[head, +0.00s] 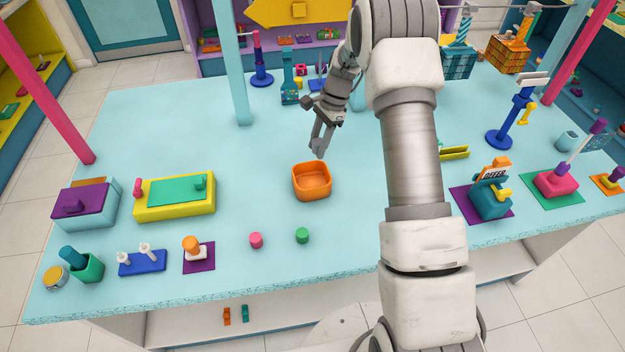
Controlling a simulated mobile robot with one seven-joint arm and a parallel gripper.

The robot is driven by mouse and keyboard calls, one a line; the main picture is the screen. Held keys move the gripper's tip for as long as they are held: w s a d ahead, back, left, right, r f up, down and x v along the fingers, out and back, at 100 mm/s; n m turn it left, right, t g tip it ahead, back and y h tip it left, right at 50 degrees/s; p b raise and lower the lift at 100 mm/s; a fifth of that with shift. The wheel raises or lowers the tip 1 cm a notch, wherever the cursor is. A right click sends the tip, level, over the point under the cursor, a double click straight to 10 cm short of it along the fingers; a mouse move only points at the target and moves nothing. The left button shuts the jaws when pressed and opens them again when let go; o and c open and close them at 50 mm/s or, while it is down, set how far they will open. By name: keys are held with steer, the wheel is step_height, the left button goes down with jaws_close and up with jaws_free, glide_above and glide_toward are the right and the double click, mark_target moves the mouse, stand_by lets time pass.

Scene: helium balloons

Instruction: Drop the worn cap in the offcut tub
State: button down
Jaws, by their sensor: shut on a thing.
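An orange open-topped tub (311,195), which I take to be the offcut tub, stands near the middle of the table. Its inside looks empty from here. My gripper (319,148) points down just above and behind the tub's back rim, a little right of its middle. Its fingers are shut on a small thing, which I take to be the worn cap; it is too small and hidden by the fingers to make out.
A pink piece (256,240) and a green piece (302,235) stand in front of the tub. A yellow tray (174,208) lies to its left. A pale blue post (230,60) rises behind left. The table (160,120) is clear at back left.

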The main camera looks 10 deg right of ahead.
step_height(320, 180, down, 6)
steer(key=b, duration=0.3)
stand_by(0.3)
steer(key=shift+c, duration=1.9)
jaws_free()
steer(key=b+v, duration=0.1)
steer(key=v, duration=1.6)
steer(key=shift+r+b, duration=0.2)
steer(key=shift+b, duration=0.2)
